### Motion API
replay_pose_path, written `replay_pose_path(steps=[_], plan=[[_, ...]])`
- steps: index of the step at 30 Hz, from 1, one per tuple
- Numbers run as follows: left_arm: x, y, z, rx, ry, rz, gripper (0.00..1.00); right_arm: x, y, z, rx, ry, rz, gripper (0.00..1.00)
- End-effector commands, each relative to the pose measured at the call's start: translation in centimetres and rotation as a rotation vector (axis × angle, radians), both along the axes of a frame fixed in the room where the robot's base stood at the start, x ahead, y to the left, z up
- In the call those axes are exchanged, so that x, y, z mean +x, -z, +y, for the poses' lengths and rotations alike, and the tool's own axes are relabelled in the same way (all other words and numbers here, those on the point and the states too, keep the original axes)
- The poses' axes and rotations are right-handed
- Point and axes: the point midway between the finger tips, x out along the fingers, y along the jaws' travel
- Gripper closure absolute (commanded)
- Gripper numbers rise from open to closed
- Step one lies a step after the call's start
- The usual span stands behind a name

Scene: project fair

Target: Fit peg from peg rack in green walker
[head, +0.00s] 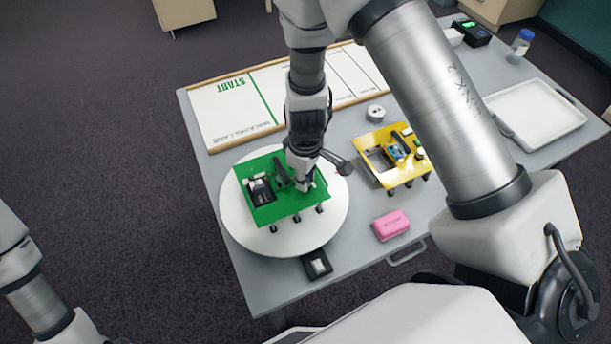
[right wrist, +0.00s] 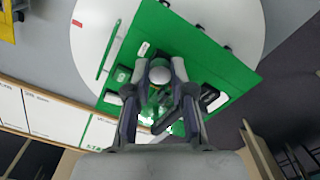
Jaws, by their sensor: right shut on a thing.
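The green walker (head: 267,211) is a flat green board on small black feet, standing on a round white turntable (head: 240,240). It also shows in the right wrist view (right wrist: 190,45), with black parts and an opening on its top. My right gripper (head: 303,183) is over the walker's right part, pointing down. In the right wrist view its fingers (right wrist: 160,75) are shut on a small pale, round-ended piece (right wrist: 160,71), which looks like the peg. Its lower end is hidden, so I cannot tell whether it sits in a hole. I cannot make out the peg rack. My left gripper is out of view.
A yellow walker (head: 402,178) stands right of the turntable, with a pink block (head: 390,225) in front. A white START board (head: 225,112) lies behind. A white tray (head: 535,115) is at the right. A small black box (head: 317,265) sits at the table's front edge.

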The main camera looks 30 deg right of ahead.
Motion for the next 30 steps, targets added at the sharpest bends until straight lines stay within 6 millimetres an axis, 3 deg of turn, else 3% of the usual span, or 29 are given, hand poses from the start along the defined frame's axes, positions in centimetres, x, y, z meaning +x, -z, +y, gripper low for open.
replay_pose_path(steps=[30], plan=[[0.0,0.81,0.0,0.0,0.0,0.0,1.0,-0.01,0.4,0.0,0.0,0.0,0.0,0.96]])
